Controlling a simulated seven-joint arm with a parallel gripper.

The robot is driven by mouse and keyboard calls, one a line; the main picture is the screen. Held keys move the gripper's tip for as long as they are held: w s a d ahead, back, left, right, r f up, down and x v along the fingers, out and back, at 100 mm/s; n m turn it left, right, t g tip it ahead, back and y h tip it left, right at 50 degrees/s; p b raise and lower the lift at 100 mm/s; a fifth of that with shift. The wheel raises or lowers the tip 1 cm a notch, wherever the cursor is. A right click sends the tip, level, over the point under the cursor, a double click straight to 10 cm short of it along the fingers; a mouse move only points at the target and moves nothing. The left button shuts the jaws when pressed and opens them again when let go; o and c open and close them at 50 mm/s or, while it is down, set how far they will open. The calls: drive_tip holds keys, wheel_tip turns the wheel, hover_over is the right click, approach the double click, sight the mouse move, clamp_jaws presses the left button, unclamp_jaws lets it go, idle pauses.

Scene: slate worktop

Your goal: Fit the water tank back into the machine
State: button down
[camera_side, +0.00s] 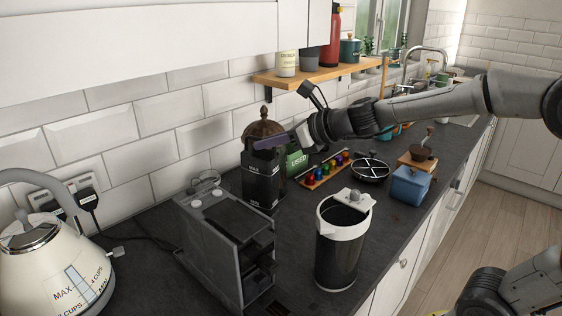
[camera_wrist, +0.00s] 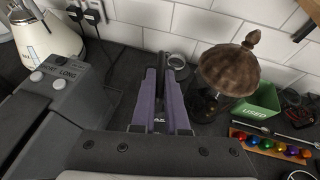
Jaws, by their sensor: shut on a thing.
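The water tank (camera_side: 261,182) is a dark, smoky upright box with a MAX mark, right of and behind the coffee machine (camera_side: 222,245) in the side view. My gripper (camera_side: 264,143) is shut on its top with purple fingers. In the wrist view the tank (camera_wrist: 159,118) shows as a narrow dark strip between the fingers (camera_wrist: 163,84), and the machine (camera_wrist: 45,95) is at left. The tank is apart from the machine's body. I cannot tell whether its base touches the worktop. The machine's tank seat is not clearly visible.
A domed brown-lidded jar (camera_wrist: 228,70) stands close behind the tank, beside a green USED box (camera_wrist: 262,103). A pod rack (camera_side: 325,170) and a white-rimmed dark bin (camera_side: 338,255) are to the right. A cream kettle (camera_side: 50,262) stands left. A ring-like object (camera_side: 206,178) lies behind the machine.

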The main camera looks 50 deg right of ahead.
sight(247, 137)
drive_tip(key=w+n+g+y, duration=0.1)
drive_tip(key=n+y, duration=0.1)
drive_tip(key=w+a+r+n+g+y, duration=0.1)
drive_tip(key=w+n+y, duration=0.1)
drive_tip(key=w+r+n+g+y, duration=0.1)
drive_tip(key=n, duration=0.1)
drive_tip(key=shift+w+a+r+n+g+y, duration=0.25)
drive_tip(key=shift+w+a+n+g+y, duration=0.05)
drive_tip(key=shift+w+a+g+y, duration=0.1)
drive_tip(key=n+g+y, duration=0.1)
drive_tip(key=n+g, duration=0.1)
drive_tip(key=n+g+y, duration=0.1)
drive_tip(key=n+g, duration=0.1)
drive_tip(key=w+f+n+g+y, duration=0.1)
drive_tip(key=n+g, duration=0.1)
drive_tip(key=shift+w+d+f, duration=0.1)
drive_tip(key=shift+d, duration=0.2)
drive_tip(key=a+f+n+g, duration=0.1)
drive_tip(key=a+f, duration=0.1)
drive_tip(key=a, duration=0.5)
drive_tip(key=a+f+n+g, duration=0.1)
drive_tip(key=a+f, duration=0.2)
drive_tip(key=a, duration=0.4)
drive_tip(key=shift+w+a+n+g+y, duration=0.15)
drive_tip(key=shift+w+n+g+y, duration=0.15)
drive_tip(key=shift+w+g, duration=0.1)
drive_tip(key=shift+f, duration=0.25)
idle(0.8)
